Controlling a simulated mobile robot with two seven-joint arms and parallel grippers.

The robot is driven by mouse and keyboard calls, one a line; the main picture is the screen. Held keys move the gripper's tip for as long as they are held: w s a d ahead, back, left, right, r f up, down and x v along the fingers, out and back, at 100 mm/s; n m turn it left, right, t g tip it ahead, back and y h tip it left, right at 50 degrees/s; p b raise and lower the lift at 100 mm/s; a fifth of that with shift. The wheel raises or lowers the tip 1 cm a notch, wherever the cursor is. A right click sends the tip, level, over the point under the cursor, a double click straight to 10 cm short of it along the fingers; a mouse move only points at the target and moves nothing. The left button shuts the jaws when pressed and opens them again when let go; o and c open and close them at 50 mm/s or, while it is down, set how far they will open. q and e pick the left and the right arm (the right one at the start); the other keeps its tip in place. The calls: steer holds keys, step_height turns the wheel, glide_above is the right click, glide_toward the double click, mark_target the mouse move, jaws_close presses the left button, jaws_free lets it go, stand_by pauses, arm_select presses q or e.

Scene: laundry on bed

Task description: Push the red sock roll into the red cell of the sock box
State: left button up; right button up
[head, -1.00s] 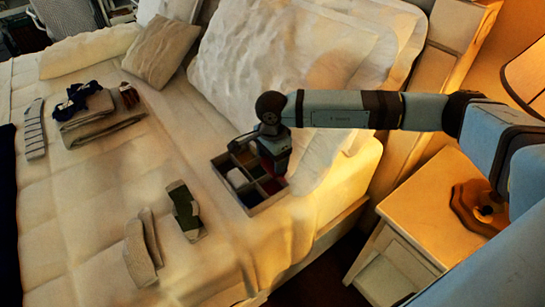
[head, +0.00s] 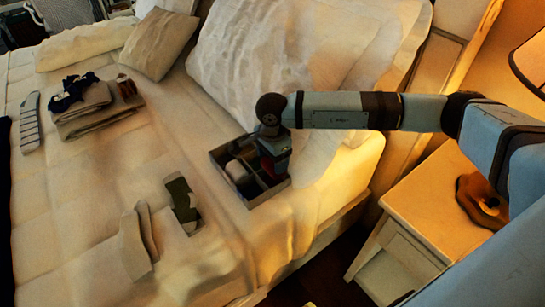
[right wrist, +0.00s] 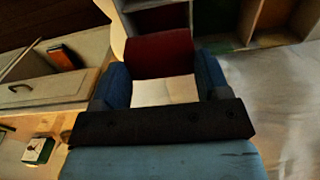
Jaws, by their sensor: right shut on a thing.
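The sock box (head: 271,196) is a grey open box with several cells on the bed by the pillows. A pale roll (head: 236,171) lies in one of its cells. My right gripper (head: 272,166) is over the right side of the box and points down. It is shut on the red sock roll (right wrist: 160,52), which sits between its blue fingers in the right wrist view. In the head view only a sliver of red (head: 267,168) shows beside the gripper. The box (right wrist: 247,24) lies beyond the roll in the wrist view. The gripper hides the cell under it. My left gripper is out of view.
A green and black sock (head: 183,203) and grey socks (head: 138,242) lie left of the box. A folded pile (head: 92,112) and a striped sock (head: 31,122) lie farther left. Large pillows (head: 300,65) rise behind the box. A nightstand (head: 415,190) stands right of the bed.

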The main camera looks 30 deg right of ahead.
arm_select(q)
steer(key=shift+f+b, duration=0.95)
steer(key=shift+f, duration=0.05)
arm_select(e)
steer(key=shift+f, duration=1.25)
arm_select(q)
steer(key=shift+b, duration=0.7)
arm_select(e)
steer(key=shift+f, duration=0.85)
steer(key=shift+r, duration=0.1)
steer(key=o, duration=1)
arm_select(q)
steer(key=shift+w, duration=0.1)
arm_select(e)
steer(key=shift+w+r, duration=0.1)
steer(key=shift+r, duration=0.5)
arm_select(q)
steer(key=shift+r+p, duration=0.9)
steer(key=shift+p, duration=0.05)
arm_select(e)
step_height(320, 180, up, 13)
steer(key=shift+f, duration=0.15)
